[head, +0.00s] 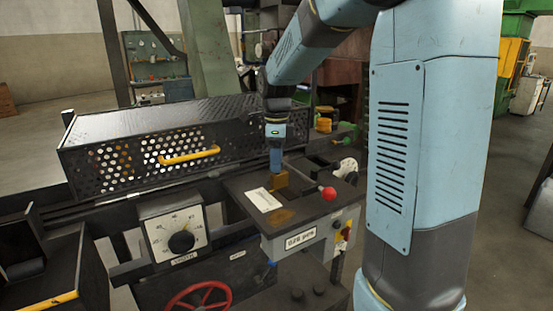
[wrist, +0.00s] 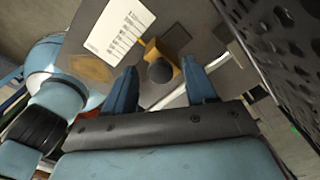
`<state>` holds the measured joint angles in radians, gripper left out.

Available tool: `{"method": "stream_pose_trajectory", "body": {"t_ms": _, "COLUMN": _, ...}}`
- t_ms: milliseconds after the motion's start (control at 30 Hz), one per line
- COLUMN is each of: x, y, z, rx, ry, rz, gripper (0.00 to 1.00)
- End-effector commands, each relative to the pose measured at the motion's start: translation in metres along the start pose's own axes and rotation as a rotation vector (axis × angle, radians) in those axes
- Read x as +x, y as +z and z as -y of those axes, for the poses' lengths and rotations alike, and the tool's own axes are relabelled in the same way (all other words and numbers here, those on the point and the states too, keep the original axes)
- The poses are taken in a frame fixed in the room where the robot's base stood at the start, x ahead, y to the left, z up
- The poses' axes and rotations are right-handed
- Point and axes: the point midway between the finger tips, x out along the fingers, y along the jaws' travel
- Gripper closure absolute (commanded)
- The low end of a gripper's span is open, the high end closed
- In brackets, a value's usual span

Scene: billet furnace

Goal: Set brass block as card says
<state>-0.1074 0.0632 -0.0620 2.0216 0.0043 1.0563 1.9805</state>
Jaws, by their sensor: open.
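The brass block (head: 279,181) stands on a small dark table (head: 235,190) in the head view. In the wrist view the brass block (wrist: 152,51) shows with a dark round knob-like part (wrist: 160,70) in front of it, between my fingers. My gripper (wrist: 161,82) is open and points down at the block. In the head view my gripper (head: 276,168) is just above it, and contact cannot be told. A white card (head: 264,199) lies flat beside the block; its printed lines in the wrist view (wrist: 118,28) are too small to read.
A lever with a red ball (head: 328,194) reaches over the table close to my gripper. A perforated guard with a yellow handle (head: 190,156) stands to the left. A dial box (head: 173,226) and red handwheel (head: 199,300) are in front. The table also has a dark square (wrist: 175,37) and a brown patch (wrist: 91,68).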

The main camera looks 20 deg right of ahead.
Motion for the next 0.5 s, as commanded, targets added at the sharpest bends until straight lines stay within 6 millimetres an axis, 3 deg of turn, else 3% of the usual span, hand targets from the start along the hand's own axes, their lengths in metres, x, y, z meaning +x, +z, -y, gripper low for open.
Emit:
{"method": "stream_pose_trajectory", "body": {"t_ms": 267, "x": -0.004, "y": 0.000, "z": 0.000, "rx": 0.000, "ry": -0.001, "rz": 0.001, "gripper": 0.44}}
{"method": "stream_pose_trajectory", "body": {"t_ms": 500, "x": -0.039, "y": 0.000, "z": 0.001, "rx": 0.000, "ry": -0.003, "rz": 0.001, "gripper": 0.44}}
